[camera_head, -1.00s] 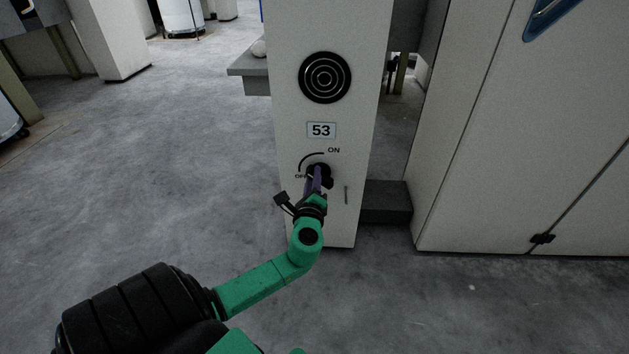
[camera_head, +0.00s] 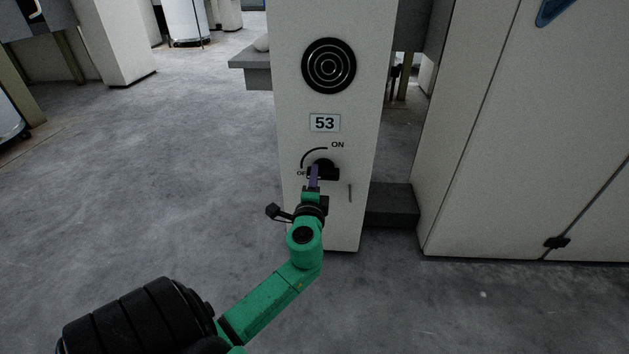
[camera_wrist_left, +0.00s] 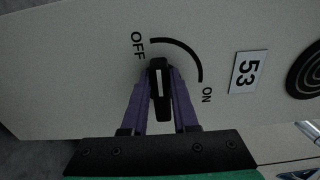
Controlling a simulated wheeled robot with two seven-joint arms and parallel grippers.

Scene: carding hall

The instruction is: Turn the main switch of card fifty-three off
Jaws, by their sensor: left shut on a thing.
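The main switch (camera_head: 329,174) is a black rotary handle on a pale cabinet (camera_head: 290,120), below the number plate 53 (camera_head: 324,123). A curved mark runs beside it from OFF at the left to ON at the upper right. In the left wrist view, the handle (camera_wrist_left: 160,92) with its white line points to the OFF end of the arc. My left gripper (camera_head: 314,172) is shut on the handle, its purple fingers (camera_wrist_left: 160,74) on either side of it. In the head view the fingers hide part of the handle and of the OFF label. My right gripper is not in view.
A black round emblem (camera_head: 329,66) is above the plate. A thin slot (camera_head: 350,193) is right of the switch. A large pale cabinet (camera_head: 500,150) with a latch (camera_head: 557,242) stands on the right. Open grey floor (camera_head: 160,180) lies to the left.

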